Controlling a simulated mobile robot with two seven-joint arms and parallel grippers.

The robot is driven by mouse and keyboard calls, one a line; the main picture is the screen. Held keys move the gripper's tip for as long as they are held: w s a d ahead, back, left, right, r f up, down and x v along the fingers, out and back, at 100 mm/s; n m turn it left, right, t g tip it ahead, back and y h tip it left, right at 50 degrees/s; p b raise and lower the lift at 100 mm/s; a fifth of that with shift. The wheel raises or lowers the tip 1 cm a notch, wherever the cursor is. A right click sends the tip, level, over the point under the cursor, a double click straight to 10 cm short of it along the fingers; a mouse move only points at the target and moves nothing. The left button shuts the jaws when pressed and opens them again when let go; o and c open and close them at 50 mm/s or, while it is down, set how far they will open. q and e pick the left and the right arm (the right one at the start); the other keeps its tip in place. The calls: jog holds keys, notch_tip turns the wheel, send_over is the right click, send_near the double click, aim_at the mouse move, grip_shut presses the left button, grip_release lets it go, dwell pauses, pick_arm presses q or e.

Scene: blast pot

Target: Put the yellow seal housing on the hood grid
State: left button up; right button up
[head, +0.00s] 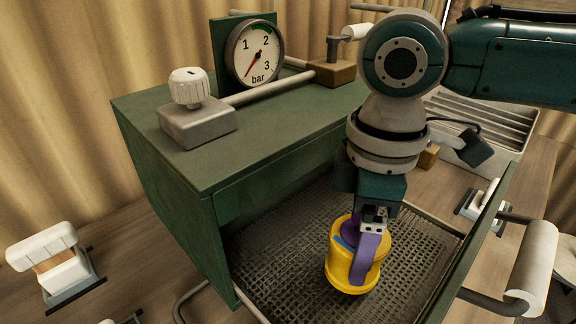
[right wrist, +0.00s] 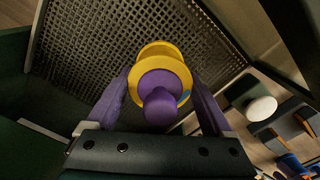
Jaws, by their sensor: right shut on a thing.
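The yellow seal housing (head: 345,272) is a round, stepped yellow part with a purple knob on top; it also shows in the right wrist view (right wrist: 172,68). My right gripper (head: 366,250) reaches down from above, its purple fingers shut on the housing from both sides; the fingers flank it in the right wrist view (right wrist: 160,98). The housing is upright, over the dark mesh hood grid (head: 290,250), inside the open front of the green hood. I cannot tell whether its base touches the grid. My left gripper is not in view.
The green hood (head: 200,170) carries a pressure gauge (head: 254,55) and a white knob (head: 188,87) on top. A raised green front edge (head: 478,240) and a white roll-like handle (head: 532,255) stand at right. A white-topped item (head: 45,250) sits at left on the wooden table.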

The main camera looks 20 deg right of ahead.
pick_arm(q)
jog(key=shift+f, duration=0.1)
pick_arm(e)
jog(key=shift+f, duration=0.75)
jog(key=o, duration=1.2)
jog(key=shift+f, duration=0.15)
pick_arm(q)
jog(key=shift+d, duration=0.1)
pick_arm(e)
notch_tip(320, 180, up, 11)
jog(key=shift+r+p, duration=0.15)
jog(key=shift+p, duration=0.5)
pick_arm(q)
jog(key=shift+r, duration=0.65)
pick_arm(e)
jog(key=shift+r, duration=0.55)
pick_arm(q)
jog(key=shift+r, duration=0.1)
